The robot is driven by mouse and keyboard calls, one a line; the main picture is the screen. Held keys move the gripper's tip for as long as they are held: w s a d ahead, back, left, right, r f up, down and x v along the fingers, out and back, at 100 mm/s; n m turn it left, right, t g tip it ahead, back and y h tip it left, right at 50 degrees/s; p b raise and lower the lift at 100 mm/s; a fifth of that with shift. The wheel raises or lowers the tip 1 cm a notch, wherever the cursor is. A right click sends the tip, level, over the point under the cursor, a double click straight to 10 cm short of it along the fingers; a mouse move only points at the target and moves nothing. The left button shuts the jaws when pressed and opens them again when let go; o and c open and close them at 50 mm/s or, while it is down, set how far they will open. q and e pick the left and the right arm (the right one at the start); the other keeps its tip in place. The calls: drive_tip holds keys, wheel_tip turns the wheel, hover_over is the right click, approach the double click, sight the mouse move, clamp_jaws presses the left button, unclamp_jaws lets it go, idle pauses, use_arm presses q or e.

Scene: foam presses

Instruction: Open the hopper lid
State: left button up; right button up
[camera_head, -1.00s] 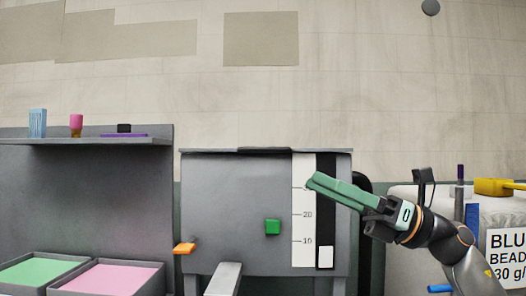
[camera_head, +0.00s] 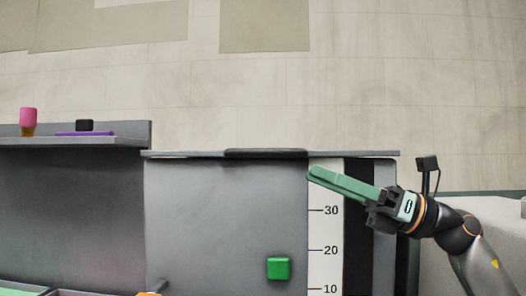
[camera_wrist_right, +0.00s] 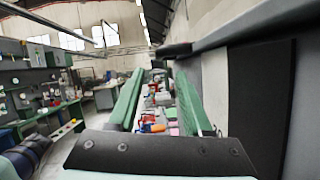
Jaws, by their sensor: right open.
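The hopper (camera_head: 220,215) is a grey box in the middle of the head view, with a white scale marked 10, 20 and 30 on its front. Its flat lid lies shut along the top, seen edge-on, with a dark handle strip (camera_head: 265,153) at the middle of its top edge. My right gripper (camera_head: 312,175) has green fingers pointing left, just below the lid's edge and in front of the scale's upper end. In the right wrist view its two green fingers (camera_wrist_right: 155,100) stand apart with nothing held between them. My left gripper is not in view.
A green button (camera_head: 278,268) sits on the hopper front. To the left, a grey shelf (camera_head: 70,141) holds a pink cup (camera_head: 28,120), a black block (camera_head: 85,125) and a purple flat item. The wall above the lid is clear.

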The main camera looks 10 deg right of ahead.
sight(262, 153)
drive_tip(key=p+x, duration=0.2)
drive_tip(key=x, duration=0.8)
drive_tip(key=shift+a+r, duration=0.15)
drive_tip(key=shift+a, duration=0.2)
clamp_jaws()
idle(0.8)
